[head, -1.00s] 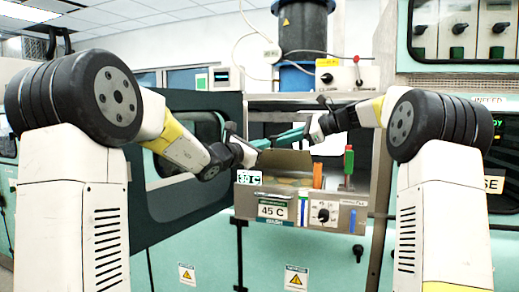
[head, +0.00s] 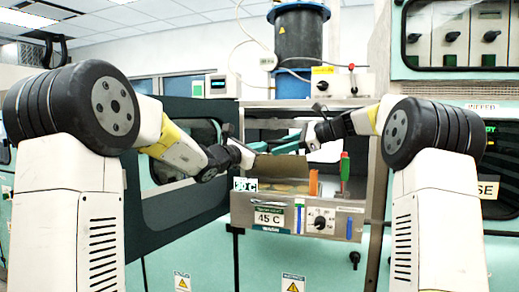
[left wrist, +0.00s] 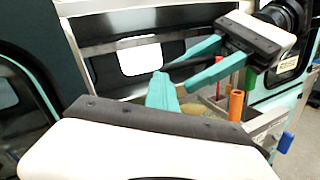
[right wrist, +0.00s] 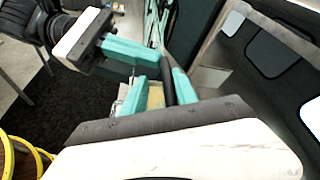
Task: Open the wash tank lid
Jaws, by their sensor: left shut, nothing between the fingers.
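The wash tank (head: 338,208) is a steel box with a 45 C label and a knob on its front. Its top is at least partly uncovered, showing a tan interior. A brownish tilted panel (head: 283,167) at its back looks like the lid; I cannot tell for sure. My left gripper (head: 257,147) is shut and empty above the tank's left back; its teal fingers meet in the left wrist view (left wrist: 163,88). My right gripper (head: 289,137) is just beside it, its fingers apart in the right wrist view (right wrist: 158,88). A dark bar (right wrist: 169,80) shows between them; contact is unclear.
A green-and-red upright item (head: 345,170) and an orange one (head: 313,183) stand at the tank's right. A dark cylinder (head: 298,35) and a small control box (head: 337,82) sit above. A dark-framed panel (head: 185,150) stands at the left. The two grippers leave little room between them.

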